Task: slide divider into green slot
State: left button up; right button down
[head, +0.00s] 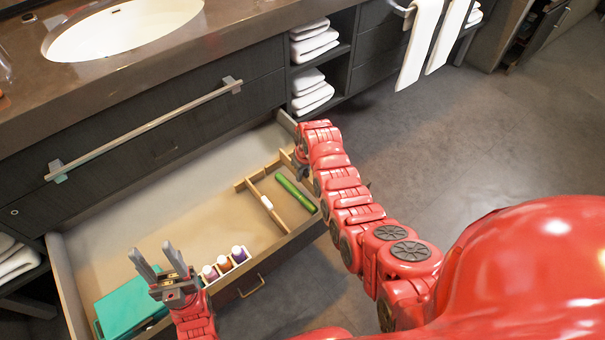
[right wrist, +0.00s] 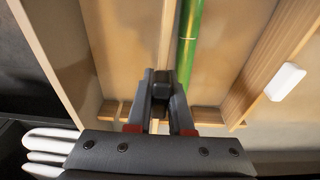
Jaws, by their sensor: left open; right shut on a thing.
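The divider (right wrist: 168,35) shows in the right wrist view as a thin pale wooden strip running away from my right gripper (right wrist: 163,88). That gripper is shut on it, with a dark piece between the fingertips. In the head view my right gripper (head: 301,168) is over the drawer's back right corner, and my arm hides most of what it holds. The green slot (head: 295,193) lies in the right compartment; its green strip (right wrist: 189,40) shows just right of the divider. Whether the divider is seated cannot be told. My left gripper (head: 172,268) is open and empty above the drawer's front.
The open drawer (head: 62,285) holds a teal box (head: 130,302) and a white rack of small bottles (head: 238,256). A fixed wooden partition (head: 257,192) with a white clip (right wrist: 285,81) bounds the right compartment. The drawer's middle is bare. Towels (head: 313,90) are shelved behind.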

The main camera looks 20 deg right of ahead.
jog(key=shift+f+b, duration=0.75)
jog(key=shift+f, duration=0.65)
jog(key=c, duration=0.7)
grip_release()
jog(key=shift+c, duration=0.2)
jog(key=shift+r, duration=0.15)
jog(key=shift+r, duration=0.3)
jog(key=r, duration=0.4)
jog(key=s+r+p, duration=0.1)
jog(key=r, duration=0.4)
jog(key=s+r+p, duration=0.1)
jog(key=r, duration=0.3)
jog(key=shift+d+r, duration=0.3)
jog(key=shift+d, duration=0.1)
jog(key=r+p, duration=0.3)
jog(key=shift+s, duration=0.25)
jog(key=shift+f, duration=0.15)
